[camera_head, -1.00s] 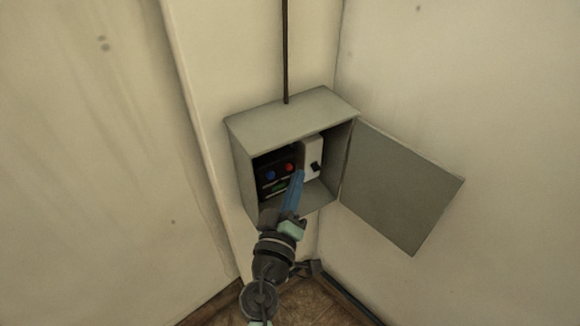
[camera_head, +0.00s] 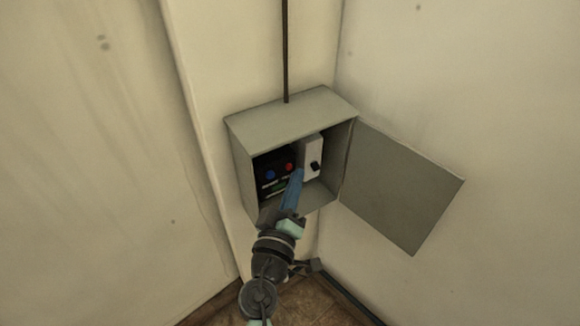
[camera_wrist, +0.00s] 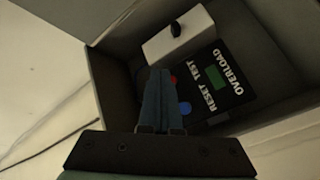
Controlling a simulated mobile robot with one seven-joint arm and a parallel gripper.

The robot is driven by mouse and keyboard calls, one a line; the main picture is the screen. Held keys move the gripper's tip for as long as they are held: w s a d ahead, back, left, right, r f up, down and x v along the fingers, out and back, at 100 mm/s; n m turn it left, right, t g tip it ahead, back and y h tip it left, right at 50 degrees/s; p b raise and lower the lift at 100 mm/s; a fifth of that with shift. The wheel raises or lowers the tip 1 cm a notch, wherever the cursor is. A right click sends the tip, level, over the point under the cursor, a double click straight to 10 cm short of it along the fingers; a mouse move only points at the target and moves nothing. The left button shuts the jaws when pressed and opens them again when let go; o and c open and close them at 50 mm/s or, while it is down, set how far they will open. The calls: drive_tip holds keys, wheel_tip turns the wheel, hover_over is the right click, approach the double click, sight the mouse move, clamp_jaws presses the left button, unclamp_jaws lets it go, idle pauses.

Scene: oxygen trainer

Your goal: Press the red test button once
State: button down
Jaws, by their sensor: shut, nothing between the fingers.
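The red test button (camera_head: 289,167) is on a black panel inside the open grey box, to the right of a blue button (camera_head: 270,174). The red button (camera_wrist: 174,79) also shows in the wrist view, partly hidden behind my fingers, close to the TEST label. My gripper (camera_head: 298,171) is shut and empty. Its blue fingertips reach into the box, just to the lower right of the red button. In the wrist view my gripper (camera_wrist: 158,72) lies beside the red button. I cannot tell whether the fingertips touch it.
A white unit with a black knob (camera_head: 315,166) stands to the right of the panel. The grey box (camera_head: 290,108) has walls around the panel, and its door (camera_head: 400,185) hangs open to the right. A green display (camera_wrist: 215,77) is by the OVERLOAD label.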

drive_tip(key=shift+w+a, duration=0.2)
drive_tip(key=shift+w, duration=0.1)
drive_tip(key=shift+w+a+b, duration=0.25)
drive_tip(key=shift+w+b, duration=0.05)
drive_tip(key=shift+b, duration=0.05)
idle(0.8)
drive_tip(key=shift+s, duration=0.1)
drive_tip(key=shift+s+d, duration=0.45)
drive_tip(key=shift+s, duration=0.15)
drive_tip(key=shift+s+d, duration=0.8)
drive_tip(key=shift+s, duration=0.2)
drive_tip(key=shift+s+d, duration=0.75)
drive_tip(key=shift+s, duration=0.25)
